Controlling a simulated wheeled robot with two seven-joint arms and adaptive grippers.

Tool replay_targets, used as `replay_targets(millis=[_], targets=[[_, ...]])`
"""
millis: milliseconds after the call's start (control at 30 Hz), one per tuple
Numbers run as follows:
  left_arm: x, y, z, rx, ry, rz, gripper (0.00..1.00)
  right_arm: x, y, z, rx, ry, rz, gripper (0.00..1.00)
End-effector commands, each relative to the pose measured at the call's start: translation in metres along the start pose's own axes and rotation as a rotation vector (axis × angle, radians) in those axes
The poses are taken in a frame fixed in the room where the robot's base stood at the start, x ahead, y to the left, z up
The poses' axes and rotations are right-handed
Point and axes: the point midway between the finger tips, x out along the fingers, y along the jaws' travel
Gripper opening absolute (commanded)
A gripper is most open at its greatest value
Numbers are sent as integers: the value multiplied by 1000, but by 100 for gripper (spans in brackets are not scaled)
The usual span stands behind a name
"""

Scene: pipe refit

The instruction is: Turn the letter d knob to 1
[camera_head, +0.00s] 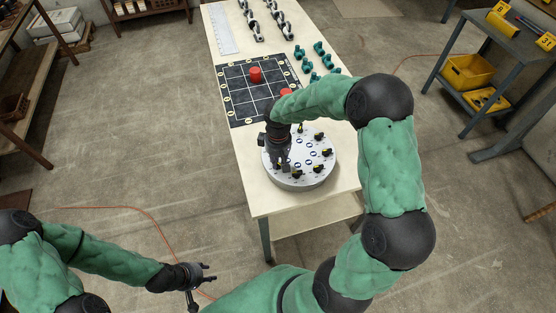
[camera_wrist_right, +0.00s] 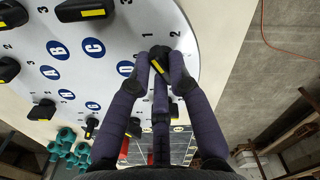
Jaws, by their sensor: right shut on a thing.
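The round grey dial board (camera_head: 312,178) lies on the pale table and carries several black knobs with yellow marks. In the right wrist view, blue letter discs and small numbers are printed on the board (camera_wrist_right: 125,25). My right gripper (camera_wrist_right: 158,74) is shut on a black knob (camera_wrist_right: 159,57) near the board's edge. My left gripper (camera_head: 207,273) is open and empty, off the table.
Several teal pieces (camera_head: 306,66) and metal fittings (camera_head: 259,28) lie farther back on the table. A cart with yellow bins (camera_head: 468,71) stands at right.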

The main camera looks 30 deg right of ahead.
Motion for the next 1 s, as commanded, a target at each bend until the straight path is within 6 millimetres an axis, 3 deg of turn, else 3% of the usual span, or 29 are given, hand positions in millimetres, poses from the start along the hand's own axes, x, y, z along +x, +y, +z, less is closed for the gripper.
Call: replay_targets(millis=[67, 100, 167, 200, 633, 1000], targets=[[0, 0, 0, 0, 0, 0, 40, 0, 0, 0, 0, 0, 0, 0], [0, 0, 0, 0, 0, 0, 40, 0, 0, 0, -1, 0, 0, 25], [0, 0, 0, 0, 0, 0, 40, 0, 0, 0, -1, 0, 0, 42], [0, 0, 0, 0, 0, 0, 40, 0, 0, 0, -1, 0, 0, 44], [0, 0, 0, 0, 0, 0, 40, -9, 1, -1, -1, 3, 2, 44], [0, 0, 0, 0, 0, 0, 40, -77, 0, -1, -1, 4, 2, 44]])
